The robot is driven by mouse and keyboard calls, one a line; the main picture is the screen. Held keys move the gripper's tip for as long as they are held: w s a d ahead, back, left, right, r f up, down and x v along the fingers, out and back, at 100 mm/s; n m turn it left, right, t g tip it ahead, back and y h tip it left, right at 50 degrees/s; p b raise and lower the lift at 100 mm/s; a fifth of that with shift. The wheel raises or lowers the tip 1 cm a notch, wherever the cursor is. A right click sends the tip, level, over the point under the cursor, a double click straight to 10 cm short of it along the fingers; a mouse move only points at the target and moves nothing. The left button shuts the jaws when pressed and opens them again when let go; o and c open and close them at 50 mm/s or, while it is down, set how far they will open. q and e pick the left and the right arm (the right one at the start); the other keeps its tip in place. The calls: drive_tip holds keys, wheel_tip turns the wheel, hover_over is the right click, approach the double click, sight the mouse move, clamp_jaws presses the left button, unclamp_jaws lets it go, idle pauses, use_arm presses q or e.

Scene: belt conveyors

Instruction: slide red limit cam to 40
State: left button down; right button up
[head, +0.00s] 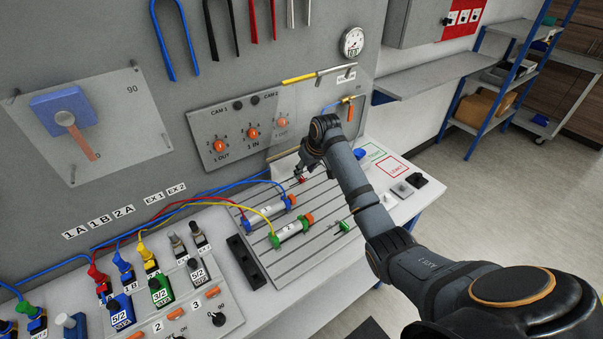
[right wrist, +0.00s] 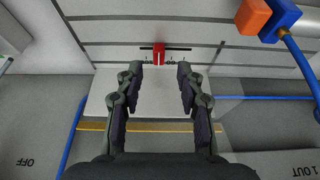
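The red limit cam (right wrist: 158,54) sits on a dark scale strip on the grooved plate (right wrist: 110,30) in the right wrist view. Small numbers flank it, too small to read surely. In the head view a small bit of red (head: 302,179) shows just below my right gripper (head: 298,172). In the right wrist view my right gripper (right wrist: 160,72) is open, its two fingers apart, with the cam centred just beyond the fingertips. Nothing is between the fingers. I cannot tell the height gap. My left gripper is not in view.
A blue-ended cylinder (head: 266,213) and a green-ended cylinder (head: 291,232) lie on the plate in front of the gripper. A knob panel (head: 230,137) stands behind it. Hoses run at left; a black bar (head: 246,262) lies at the plate's left edge.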

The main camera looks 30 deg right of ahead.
sight(302, 178)
drive_tip(key=x, duration=0.3)
drive_tip(key=shift+w+f, duration=0.2)
drive_tip(key=shift+w, duration=0.1)
drive_tip(key=shift+w+f, duration=0.15)
drive_tip(key=shift+f, duration=0.3)
drive_tip(key=shift+c, duration=2.8)
clamp_jaws()
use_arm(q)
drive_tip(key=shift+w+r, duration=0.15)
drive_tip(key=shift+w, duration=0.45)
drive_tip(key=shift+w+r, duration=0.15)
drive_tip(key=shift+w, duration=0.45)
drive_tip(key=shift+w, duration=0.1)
